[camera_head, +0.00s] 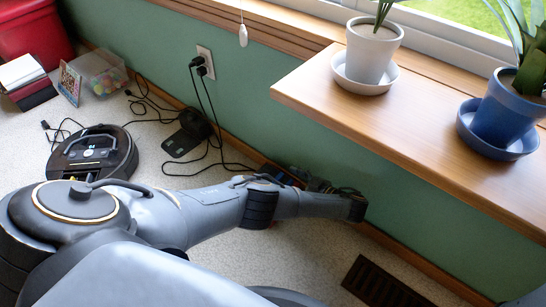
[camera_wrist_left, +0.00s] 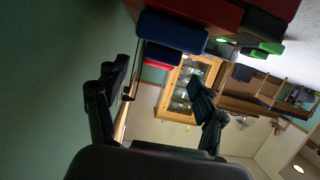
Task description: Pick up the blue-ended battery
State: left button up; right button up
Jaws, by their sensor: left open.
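In the left wrist view, a blue block-like end (camera_wrist_left: 172,31) shows close up at the top, with a red piece (camera_wrist_left: 163,57) by it. I cannot tell for sure that the blue one is the battery. My left gripper (camera_wrist_left: 158,84) is open, its two dark fingers apart with nothing between them, and the blue end is beyond the fingertips. In the head view the left arm reaches right along the green wall, and the gripper (camera_head: 332,187) is small and dark by the wall. Small dark items (camera_head: 285,174) with blue and red lie behind the arm, partly hidden.
A wooden sill (camera_head: 430,150) juts out above the gripper, holding a white pot (camera_head: 373,52) and a blue pot (camera_head: 507,108). A robot vacuum (camera_head: 92,153), cables and a charger dock (camera_head: 190,130) lie on the floor. A floor vent (camera_head: 385,284) is at lower right.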

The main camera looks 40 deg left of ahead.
aim_at(275, 174)
pick_arm(q)
jog(key=b+x, duration=0.1)
jog(key=x, duration=0.1)
jog(key=b+x, duration=0.1)
jog(key=x, duration=0.1)
jog(key=shift+f, duration=0.25)
jog(key=shift+a, duration=0.4)
jog(key=shift+w, duration=0.1)
grip_shut()
jog(key=shift+r, duration=0.1)
